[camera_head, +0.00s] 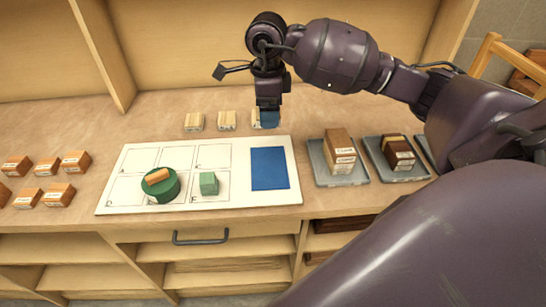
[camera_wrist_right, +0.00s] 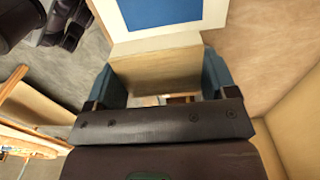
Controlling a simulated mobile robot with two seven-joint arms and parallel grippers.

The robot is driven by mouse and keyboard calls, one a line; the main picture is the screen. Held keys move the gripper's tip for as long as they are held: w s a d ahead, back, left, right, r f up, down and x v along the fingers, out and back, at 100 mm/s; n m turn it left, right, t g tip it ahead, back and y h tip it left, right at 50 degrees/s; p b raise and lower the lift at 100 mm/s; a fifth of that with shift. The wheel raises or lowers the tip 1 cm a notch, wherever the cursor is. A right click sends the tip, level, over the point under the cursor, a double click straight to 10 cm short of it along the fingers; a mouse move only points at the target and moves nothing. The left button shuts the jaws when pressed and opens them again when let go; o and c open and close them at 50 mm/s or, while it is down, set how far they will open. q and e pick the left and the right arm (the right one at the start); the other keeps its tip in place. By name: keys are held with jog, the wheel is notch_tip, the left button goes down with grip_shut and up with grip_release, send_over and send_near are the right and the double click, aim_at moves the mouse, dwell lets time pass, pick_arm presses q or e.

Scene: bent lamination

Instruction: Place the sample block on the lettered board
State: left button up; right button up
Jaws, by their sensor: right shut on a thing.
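The white lettered board (camera_head: 232,149) lies on the workbench, with outlined cells at left and a blue rectangle (camera_head: 269,168) at right. My right gripper (camera_head: 267,119) is behind the board's back edge, above the blue rectangle in the picture. It is shut on a pale wooden block (camera_head: 256,119), which shows between the fingers in the right wrist view (camera_wrist_right: 158,70). The blue rectangle (camera_wrist_right: 160,12) shows just beyond the block there. I cannot tell whether the block touches the bench. My left gripper is not in view.
Two similar pale blocks (camera_head: 194,122) (camera_head: 227,120) stand left of the gripper. A green round piece (camera_head: 160,188) with an orange block (camera_head: 157,176) and a green cube (camera_head: 208,183) stand on the board. Brown blocks are at left; grey trays (camera_head: 345,179) bear blocks at right.

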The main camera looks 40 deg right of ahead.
aim_at(269, 166)
notch_tip(269, 166, down, 16)
jog(key=shift+f, duration=0.25)
dwell(0.4)
jog(key=shift+f, duration=0.2)
jog(key=o, duration=0.9)
jog(key=shift+c, duration=0.2)
jog(key=shift+r, duration=0.1)
notch_tip(269, 166, up, 12)
jog(key=shift+r, duration=0.15)
